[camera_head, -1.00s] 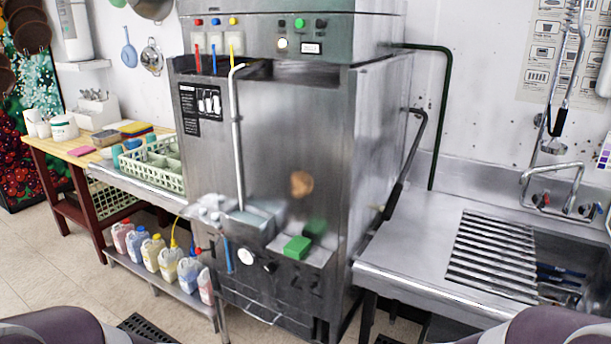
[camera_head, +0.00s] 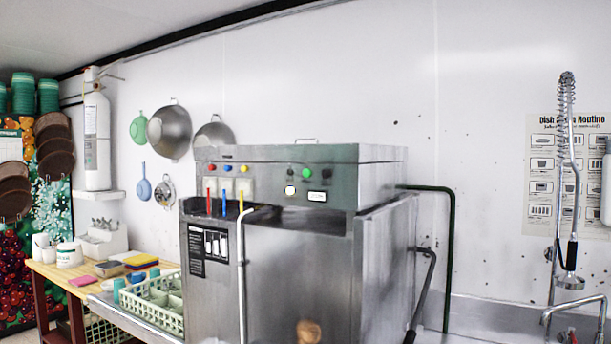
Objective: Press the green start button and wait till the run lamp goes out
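The green start button (camera_head: 306,173) is on the upper front panel of the steel dish machine (camera_head: 300,265), right of centre. A round pale lamp (camera_head: 290,190) below and left of it looks lit, with a dark rim. A small white display (camera_head: 317,197) is beside that lamp. A dark knob (camera_head: 324,172) sits right of the green button. Which light is the run lamp is not labelled legibly. Neither of my grippers is in view.
A long dark handle (camera_head: 422,290) runs along the machine's right side, near a green pipe (camera_head: 450,260). A spray hose (camera_head: 568,180) hangs at the right. A crate of cups (camera_head: 150,318) stands at the left. The space before the panel looks clear.

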